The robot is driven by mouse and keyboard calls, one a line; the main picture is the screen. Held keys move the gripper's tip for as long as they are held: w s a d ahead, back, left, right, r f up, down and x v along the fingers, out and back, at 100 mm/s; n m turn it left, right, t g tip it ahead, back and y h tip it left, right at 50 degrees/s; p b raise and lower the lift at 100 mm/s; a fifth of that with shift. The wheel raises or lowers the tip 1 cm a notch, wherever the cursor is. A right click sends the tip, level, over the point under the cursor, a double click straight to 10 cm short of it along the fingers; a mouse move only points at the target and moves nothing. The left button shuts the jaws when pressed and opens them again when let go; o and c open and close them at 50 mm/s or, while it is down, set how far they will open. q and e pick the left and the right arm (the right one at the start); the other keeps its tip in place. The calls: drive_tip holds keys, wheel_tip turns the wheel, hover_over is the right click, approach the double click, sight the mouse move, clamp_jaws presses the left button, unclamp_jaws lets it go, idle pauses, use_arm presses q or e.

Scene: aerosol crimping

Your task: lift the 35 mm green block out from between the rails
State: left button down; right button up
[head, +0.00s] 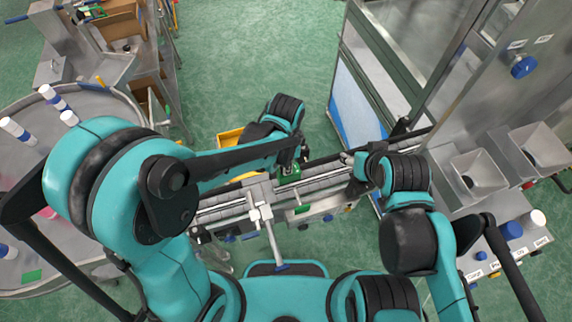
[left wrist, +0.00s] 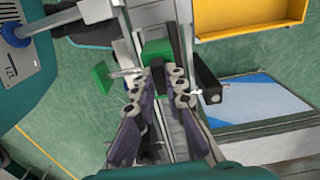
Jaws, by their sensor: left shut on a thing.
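A green block (head: 290,173) sits at the conveyor rails (head: 325,178), under my left gripper (head: 288,163). In the left wrist view the green block (left wrist: 155,52) is at the tips of the left gripper (left wrist: 165,74), partly hidden by them. The left fingers are closed on it with a block-wide gap between them. It still appears low, at rail level; I cannot tell whether it is clear of the rails. My right gripper (head: 347,158) is at the right part of the rails; its fingers are too small to read.
A second green piece (left wrist: 102,78) is beside the rail; a green patch (head: 302,209) shows on the conveyor's near side. A yellow bin (head: 229,137) stands behind the conveyor. A round table (head: 20,170) with white-and-blue bottles is left; a machine with hoppers (head: 480,172) is right.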

use_arm(q)
drive_tip(key=shift+r+p, duration=2)
drive_tip(key=shift+r, duration=1)
drive_tip(key=shift+f, duration=0.1)
